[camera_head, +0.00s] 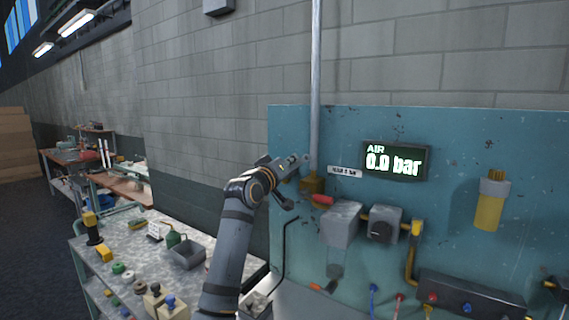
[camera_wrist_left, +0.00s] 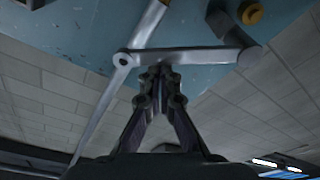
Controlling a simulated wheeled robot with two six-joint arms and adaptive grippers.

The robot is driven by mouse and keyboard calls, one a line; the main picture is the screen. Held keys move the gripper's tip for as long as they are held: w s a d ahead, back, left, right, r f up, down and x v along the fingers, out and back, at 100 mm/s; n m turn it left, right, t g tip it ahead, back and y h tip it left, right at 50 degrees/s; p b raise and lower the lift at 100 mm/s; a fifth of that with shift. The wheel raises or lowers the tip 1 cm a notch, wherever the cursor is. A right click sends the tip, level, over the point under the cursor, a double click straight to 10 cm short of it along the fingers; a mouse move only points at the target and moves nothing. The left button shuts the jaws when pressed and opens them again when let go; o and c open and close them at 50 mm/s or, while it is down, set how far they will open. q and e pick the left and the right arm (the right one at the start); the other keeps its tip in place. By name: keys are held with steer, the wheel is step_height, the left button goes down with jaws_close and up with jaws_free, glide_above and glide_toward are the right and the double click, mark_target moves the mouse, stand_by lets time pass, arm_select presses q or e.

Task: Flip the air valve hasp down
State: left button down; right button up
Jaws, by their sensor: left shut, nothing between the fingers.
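My left gripper (camera_head: 300,160) is raised in front of the blue panel's upper left edge, beside the vertical pipe (camera_head: 316,90). In the left wrist view its fingers (camera_wrist_left: 160,72) are together with nothing between them. Their tips are near a grey metal bar (camera_wrist_left: 190,56) with a round eye at one end; I cannot tell whether they touch or if this is the hasp. In the head view a brass fitting (camera_head: 312,185) sits at the pipe's foot, with a red handle (camera_head: 322,200) just below, right of and below my gripper. My right gripper is out of view.
The blue panel (camera_head: 450,135) carries a display (camera_head: 395,162) reading AIR 0.0 bar, grey boxes (camera_head: 341,223) and a yellow cylinder (camera_head: 489,210). A cluttered workbench (camera_head: 140,255) stands left of my arm. Space above the bench is free.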

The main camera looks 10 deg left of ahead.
arm_select(q)
steer(key=shift+s+d+f+m+h+b, duration=0.15)
steer(key=shift+d+f+m+h+b, duration=0.25)
steer(key=shift+f+m+b, duration=0.45)
steer(key=shift+s+d+f+m+h+b, duration=0.1)
steer(key=shift+d+f+m+b, duration=0.2)
steer(key=shift+f+m+b, duration=0.4)
steer(key=shift+s+d+f+m+h+b, duration=0.1)
steer(key=shift+d+f+m+b, duration=0.25)
steer(key=shift+m, duration=0.6)
steer(key=shift+s+d+f+m+h+b, duration=0.1)
steer(key=shift+d+f+m+b, duration=0.1)
steer(key=shift+f+m+b, duration=0.55)
steer(key=shift+f, duration=0.1)
steer(key=r+p, duration=0.2)
steer(key=r, duration=0.1)
steer(key=r+p, duration=0.1)
steer(key=p, duration=0.1)
steer(key=shift+w+d+r, duration=0.15)
steer(key=shift+w+r, duration=0.1)
steer(key=shift+w, duration=0.15)
steer(key=b+v, duration=0.4)
steer(key=v, duration=0.6)
